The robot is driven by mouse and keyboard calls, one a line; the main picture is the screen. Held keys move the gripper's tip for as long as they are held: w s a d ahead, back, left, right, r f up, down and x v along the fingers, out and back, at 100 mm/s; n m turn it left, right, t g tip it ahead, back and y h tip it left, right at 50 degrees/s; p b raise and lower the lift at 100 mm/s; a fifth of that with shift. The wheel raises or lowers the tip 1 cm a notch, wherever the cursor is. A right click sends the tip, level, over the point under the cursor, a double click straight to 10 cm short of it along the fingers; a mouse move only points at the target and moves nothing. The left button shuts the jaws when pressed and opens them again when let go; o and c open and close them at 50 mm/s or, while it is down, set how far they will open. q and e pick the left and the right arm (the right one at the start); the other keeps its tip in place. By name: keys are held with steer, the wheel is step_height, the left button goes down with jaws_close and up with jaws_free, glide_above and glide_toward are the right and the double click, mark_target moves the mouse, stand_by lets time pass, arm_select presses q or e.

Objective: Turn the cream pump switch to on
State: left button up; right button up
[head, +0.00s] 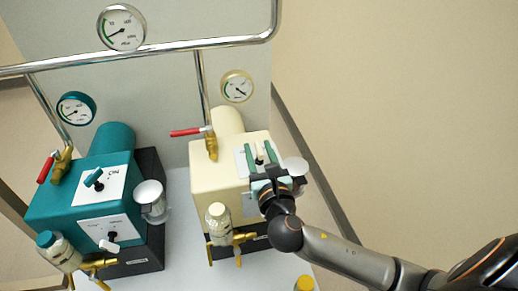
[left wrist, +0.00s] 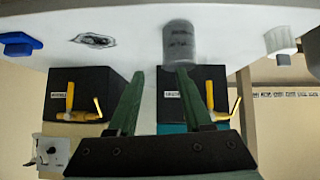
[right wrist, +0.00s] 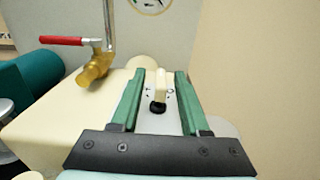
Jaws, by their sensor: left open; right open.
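The cream pump (head: 215,178) stands on the bench. Its switch (right wrist: 160,90) is a cream lever on a black pivot, on a white plate (head: 241,163) on the pump's top. My right gripper (head: 259,148) is open, with one green finger on each side of the lever; in the right wrist view small gaps show between the lever and the fingers. The lever lies lengthwise between them. Its plate's lettering is mostly hidden, so I cannot read the setting. My left gripper (left wrist: 158,76) is open and empty; it does not show in the head view.
A teal pump (head: 60,205) with its own switch (head: 94,178) stands to the left. A red-handled valve (head: 190,132), a metal pipe (head: 203,85) and gauges are behind the cream pump. A bottle (head: 218,217) stands in front. Open space lies right of the bench.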

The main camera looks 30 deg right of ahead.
arm_select(q)
steer(key=shift+s+a+f, duration=0.15)
steer(key=shift+a+f, duration=0.05)
arm_select(e)
jaws_close()
arm_select(q)
steer(key=shift+r, duration=0.1)
arm_select(e)
steer(key=shift+r+m+h+p, duration=0.1)
steer(key=shift+m+h+p, duration=0.55)
steer(key=shift+h, duration=0.25)
steer(key=shift+a+m+g+h+p, duration=0.1)
steer(key=shift+m+g+h+p, duration=0.5)
steer(key=shift+h, duration=0.2)
steer(key=m+g+h+p, duration=0.1)
steer(key=m+g+h, duration=0.1)
steer(key=h, duration=0.1)
steer(key=shift+m+h+p, duration=0.25)
steer(key=shift+h+p, duration=0.05)
steer(key=shift+p, duration=0.1)
arm_select(q)
steer(key=r, duration=0.4)
steer(key=shift+s+a+r, duration=0.1)
steer(key=shift+s+a, duration=0.05)
steer(key=shift+a, duration=0.2)
arm_select(e)
steer(key=shift+m+g+h, duration=0.5)
steer(key=shift+g+h, duration=0.1)
arm_select(q)
steer(key=shift+p, duration=0.3)
